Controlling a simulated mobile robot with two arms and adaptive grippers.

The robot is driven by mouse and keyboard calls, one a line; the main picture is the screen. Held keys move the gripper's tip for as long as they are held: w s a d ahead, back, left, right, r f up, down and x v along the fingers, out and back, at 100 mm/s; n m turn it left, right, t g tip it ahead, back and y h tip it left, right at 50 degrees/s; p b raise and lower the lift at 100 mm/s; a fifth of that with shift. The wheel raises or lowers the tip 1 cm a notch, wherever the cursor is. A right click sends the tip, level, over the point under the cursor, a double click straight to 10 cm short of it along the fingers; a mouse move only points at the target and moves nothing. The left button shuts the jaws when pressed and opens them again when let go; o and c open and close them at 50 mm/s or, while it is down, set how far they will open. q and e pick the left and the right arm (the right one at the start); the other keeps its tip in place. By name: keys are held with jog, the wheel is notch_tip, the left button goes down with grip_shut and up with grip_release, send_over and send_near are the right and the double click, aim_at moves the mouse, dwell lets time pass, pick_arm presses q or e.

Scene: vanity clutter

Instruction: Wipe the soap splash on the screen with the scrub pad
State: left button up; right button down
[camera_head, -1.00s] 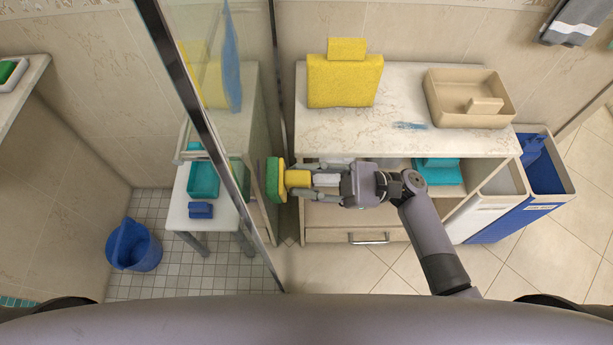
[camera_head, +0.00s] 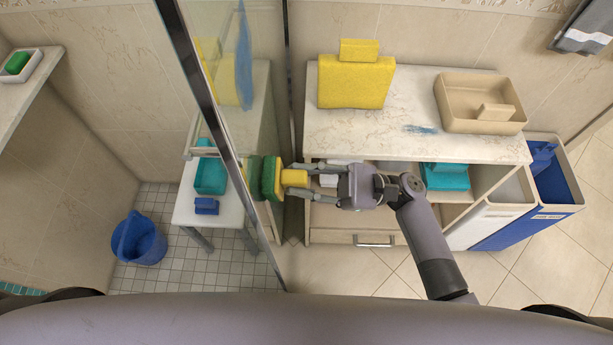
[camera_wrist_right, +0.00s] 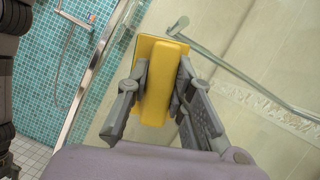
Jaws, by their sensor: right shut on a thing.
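The scrub pad (camera_head: 271,178) has a green face and a yellow back with a yellow grip block; its yellow back also shows in the right wrist view (camera_wrist_right: 153,80). My right gripper (camera_head: 297,179) is shut on the grip block, with the green face turned left to the glass screen (camera_head: 232,125). The pad is very close to the glass, with what looks like its reflection beside it; I cannot tell if they touch. The soap splash (camera_head: 243,60) is a blue streak high on the screen, farther back than the pad. My left gripper is not in view.
Beyond the screen are a stool (camera_head: 188,211) and a blue bucket (camera_head: 139,240).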

jog(key=shift+w+a, duration=0.1)
jog(key=shift+w+f+b, duration=0.1)
jog(key=shift+w+b, duration=0.4)
jog(key=shift+w, duration=0.15)
jog(key=w+b, duration=0.1)
jog(key=w, duration=0.1)
jog(key=shift+w, duration=0.3)
jog(key=shift+s, duration=0.1)
jog(key=shift+s+r+p, duration=0.2)
jog(key=shift+s+p, duration=0.2)
jog(key=shift+s, duration=0.25)
jog(key=shift+s+a+f+p, duration=0.1)
jog(key=shift+s+p, duration=0.35)
jog(key=shift+s, duration=0.9)
